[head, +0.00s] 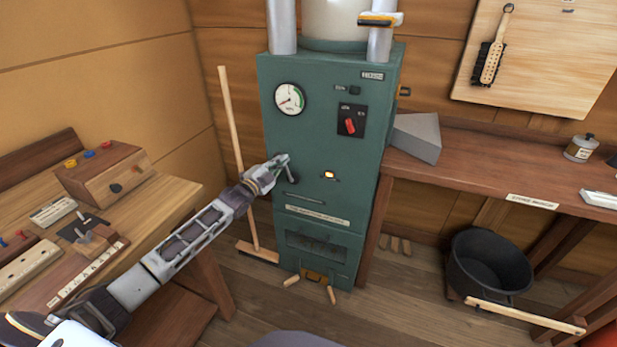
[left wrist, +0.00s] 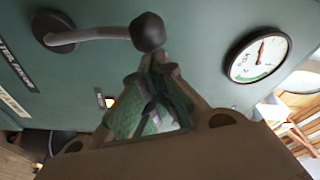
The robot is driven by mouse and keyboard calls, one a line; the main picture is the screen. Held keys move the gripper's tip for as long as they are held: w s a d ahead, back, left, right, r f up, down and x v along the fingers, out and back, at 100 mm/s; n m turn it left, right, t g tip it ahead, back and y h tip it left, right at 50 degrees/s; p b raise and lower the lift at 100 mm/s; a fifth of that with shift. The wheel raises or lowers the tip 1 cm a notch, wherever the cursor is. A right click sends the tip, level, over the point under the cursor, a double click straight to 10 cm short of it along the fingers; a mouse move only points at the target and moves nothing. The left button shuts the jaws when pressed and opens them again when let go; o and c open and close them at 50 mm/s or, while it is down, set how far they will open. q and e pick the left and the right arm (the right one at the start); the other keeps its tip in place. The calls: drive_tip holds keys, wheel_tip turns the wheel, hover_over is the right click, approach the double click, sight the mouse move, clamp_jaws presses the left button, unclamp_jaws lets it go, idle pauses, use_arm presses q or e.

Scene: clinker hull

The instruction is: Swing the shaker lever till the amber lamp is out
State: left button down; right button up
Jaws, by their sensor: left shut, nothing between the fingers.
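The shaker lever (left wrist: 95,34) is a grey bar with a dark round knob, coming out of a dark pivot on the green cabinet (head: 330,120). In the left wrist view its knob is just beyond my left fingertips; I cannot tell whether they touch. My left gripper (head: 280,163) is shut and empty at the cabinet front, also seen in the left wrist view (left wrist: 155,95). The amber lamp (head: 329,174) glows to the right of my gripper. In the left wrist view the lamp (left wrist: 108,101) is partly hidden behind the fingers. My right gripper is not in view.
A gauge (head: 291,99) and a red switch (head: 350,125) are above the lamp. A wooden bench with controls (head: 150,215) stands at left, a broom (head: 238,150) leans beside the cabinet, and a black bucket (head: 490,265) stands on the floor at right.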

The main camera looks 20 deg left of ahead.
use_arm(q)
drive_tip(key=a+n, duration=0.3)
drive_tip(key=shift+w+a+f+t, duration=0.1)
drive_tip(key=shift+a+f+t, duration=0.05)
drive_tip(key=shift+f+t, duration=0.2)
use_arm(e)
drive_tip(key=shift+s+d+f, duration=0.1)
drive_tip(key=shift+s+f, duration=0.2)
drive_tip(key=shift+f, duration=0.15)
use_arm(q)
drive_tip(key=shift+r, duration=0.1)
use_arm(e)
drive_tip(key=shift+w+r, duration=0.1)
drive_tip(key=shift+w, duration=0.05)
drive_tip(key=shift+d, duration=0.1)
